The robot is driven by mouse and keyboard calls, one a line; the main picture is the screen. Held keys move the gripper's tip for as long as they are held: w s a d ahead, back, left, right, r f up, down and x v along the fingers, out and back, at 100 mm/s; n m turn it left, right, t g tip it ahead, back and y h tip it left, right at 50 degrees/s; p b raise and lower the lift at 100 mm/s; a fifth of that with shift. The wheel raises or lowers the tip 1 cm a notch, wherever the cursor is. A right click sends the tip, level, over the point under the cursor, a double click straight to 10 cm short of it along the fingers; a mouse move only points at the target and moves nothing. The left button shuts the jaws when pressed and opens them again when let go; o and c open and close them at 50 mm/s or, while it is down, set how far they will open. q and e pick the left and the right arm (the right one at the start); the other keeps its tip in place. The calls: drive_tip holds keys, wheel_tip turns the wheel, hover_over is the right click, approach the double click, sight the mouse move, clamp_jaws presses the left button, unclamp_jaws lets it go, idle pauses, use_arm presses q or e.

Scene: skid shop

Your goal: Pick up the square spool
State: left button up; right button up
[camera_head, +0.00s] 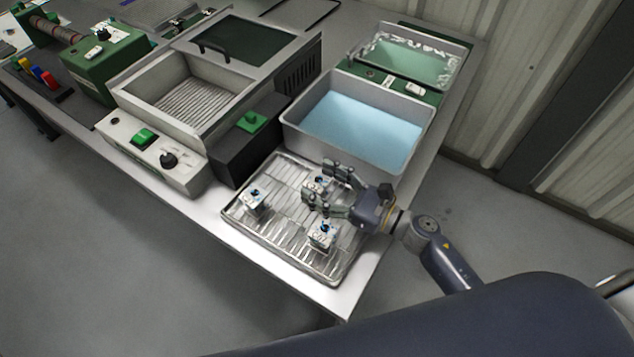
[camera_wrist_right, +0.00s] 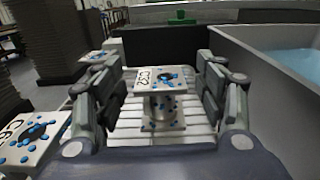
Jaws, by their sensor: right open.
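Three square spools with pale square flanges and blue dots stand on a wire-grid tray (camera_head: 285,262). One square spool (camera_head: 317,185) is at the back of the tray, another (camera_head: 255,201) at the left, and a third (camera_head: 323,236) nearer the front. My right gripper (camera_head: 322,180) is open, its fingers on either side of the back spool. In the right wrist view this spool (camera_wrist_right: 160,82) stands upright between the spread fingers, with gaps on both sides. The other spools show left of the fingers, one near (camera_wrist_right: 32,138) and one farther off (camera_wrist_right: 97,57). My left gripper is out of view.
A grey basin of blue liquid (camera_head: 360,125) stands close behind the tray. A black box with a green knob (camera_head: 250,122) and a sink-like machine (camera_head: 190,95) stand to the left. The table's front edge is just before the tray.

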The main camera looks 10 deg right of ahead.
sight(317, 184)
drive_tip(key=shift+x, duration=0.8)
drive_tip(key=c, duration=1.3)
drive_tip(key=shift+r, duration=0.1)
wheel_tip(317, 184, up, 10)
drive_tip(key=shift+f+p, duration=0.1)
drive_tip(key=shift+p, duration=0.9)
drive_tip(key=shift+s+f+m+h, duration=0.1)
drive_tip(key=shift+s+m+h, duration=0.2)
drive_tip(key=shift+s, duration=0.15)
drive_tip(key=s+d+r+m+t+h, duration=0.4)
drive_tip(key=s+d+m+h, duration=0.4)
drive_tip(key=s+h, duration=0.3)
drive_tip(key=shift+s+d+r+t+h, duration=0.15)
drive_tip(key=shift+d+r+t+h, duration=0.2)
drive_tip(key=shift+t+h, duration=0.25)
